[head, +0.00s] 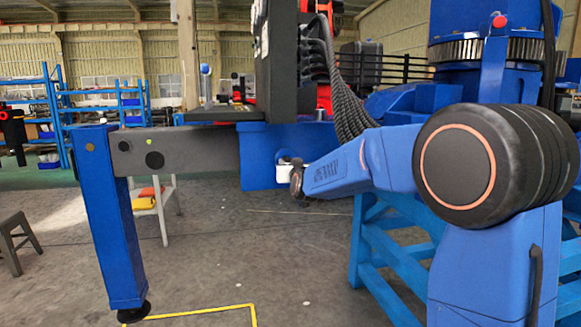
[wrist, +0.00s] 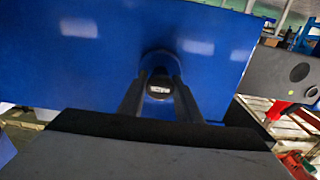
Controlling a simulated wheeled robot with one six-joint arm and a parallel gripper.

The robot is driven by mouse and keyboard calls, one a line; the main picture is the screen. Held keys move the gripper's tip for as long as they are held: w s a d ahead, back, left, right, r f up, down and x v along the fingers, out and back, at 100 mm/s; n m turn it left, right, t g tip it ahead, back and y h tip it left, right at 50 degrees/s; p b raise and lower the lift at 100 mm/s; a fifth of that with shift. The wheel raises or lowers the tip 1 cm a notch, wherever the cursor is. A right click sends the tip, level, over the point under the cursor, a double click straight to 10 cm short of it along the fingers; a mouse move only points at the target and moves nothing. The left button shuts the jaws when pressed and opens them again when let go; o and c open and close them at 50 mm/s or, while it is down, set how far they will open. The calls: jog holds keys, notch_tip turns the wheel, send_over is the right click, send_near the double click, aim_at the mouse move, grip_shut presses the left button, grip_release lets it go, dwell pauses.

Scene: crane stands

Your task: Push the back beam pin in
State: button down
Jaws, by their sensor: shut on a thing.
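The pin (wrist: 159,88) shows in the wrist view as a short dark round piece with a pale end face, at a dark round opening in the blue beam housing (wrist: 110,55). My gripper (wrist: 160,82) is shut on the pin, with one dark finger on each side of it. How deep the pin sits is hard to tell. In the head view my gripper (head: 292,176) is at the lower right part of the blue housing (head: 262,165), and the pin is not clear there. The grey beam (head: 190,148) runs left from the housing to the blue leg (head: 110,215).
The blue leg stands on a dark foot (head: 134,313) near a yellow floor line (head: 200,311). A small white stand (head: 160,215) with orange and yellow items is behind the beam. A stool (head: 15,240) is at the far left. The floor below the beam is mostly clear.

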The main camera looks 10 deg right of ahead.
jog(key=shift+w, duration=0.8)
jog(key=shift+r, duration=0.1)
jog(key=c, duration=1.3)
grip_release()
jog(key=s, duration=1.7)
jog(key=shift+s, duration=0.15)
